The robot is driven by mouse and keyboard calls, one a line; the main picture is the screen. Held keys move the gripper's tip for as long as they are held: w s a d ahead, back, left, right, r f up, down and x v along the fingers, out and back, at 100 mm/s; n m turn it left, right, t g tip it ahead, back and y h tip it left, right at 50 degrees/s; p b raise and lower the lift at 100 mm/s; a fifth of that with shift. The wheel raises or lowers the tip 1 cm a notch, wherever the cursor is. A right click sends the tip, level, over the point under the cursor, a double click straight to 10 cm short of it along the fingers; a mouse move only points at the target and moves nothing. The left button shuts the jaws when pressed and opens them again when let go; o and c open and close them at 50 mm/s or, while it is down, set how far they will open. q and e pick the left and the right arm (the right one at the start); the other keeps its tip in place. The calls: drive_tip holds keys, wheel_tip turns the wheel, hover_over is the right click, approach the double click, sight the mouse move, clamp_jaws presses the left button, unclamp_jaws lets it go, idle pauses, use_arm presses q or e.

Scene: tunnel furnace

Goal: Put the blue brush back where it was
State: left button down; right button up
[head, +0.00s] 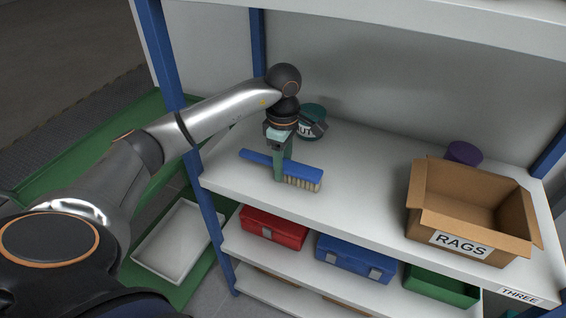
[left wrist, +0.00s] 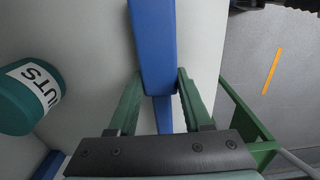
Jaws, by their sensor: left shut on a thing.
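The blue brush (head: 300,170), with pale bristles at its right end, is over the left part of the upper shelf board (head: 350,205). Its bristles point down, and I cannot tell whether they touch the board. My left gripper (head: 281,172) comes from above and is shut on the brush near its middle. In the left wrist view the blue brush (left wrist: 153,45) lies between the two green fingers of my left gripper (left wrist: 158,85). My right gripper is not in view.
A teal NUTS tub (head: 312,118) stands behind the gripper, and shows in the left wrist view (left wrist: 28,95). An open RAGS box (head: 425,195) and a purple object (head: 464,153) stand at right. Blue posts (head: 205,205) bound the shelf. The board's middle is clear.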

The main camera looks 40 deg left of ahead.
use_arm(q)
drive_tip(key=shift+f, duration=0.15)
drive_tip(key=shift+c, duration=1.7)
unclamp_jaws()
drive_tip(key=shift+r, duration=3.95)
